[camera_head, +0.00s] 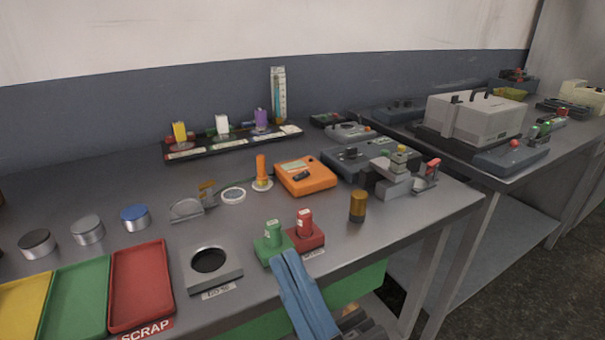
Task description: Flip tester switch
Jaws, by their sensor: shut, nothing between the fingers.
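An orange tester box (305,178) sits near the middle of the bench, with a pale panel and a small dark part on its top that may be the switch (302,175). The position of that part is too small to read. My gripper (284,257) reaches in from the bottom edge with two blue fingers side by side, shut and empty. Its tips are at the front of a green block (268,248) and a red block (304,238), well short of the orange box. I cannot tell whether the tips touch the blocks.
A brass cylinder (358,206) stands right of the red block. A grey plate with a round hole (213,268) lies left of my gripper, beside a red tray (142,285). An orange post (262,170) stands left of the tester. Grey devices (390,181) crowd its right.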

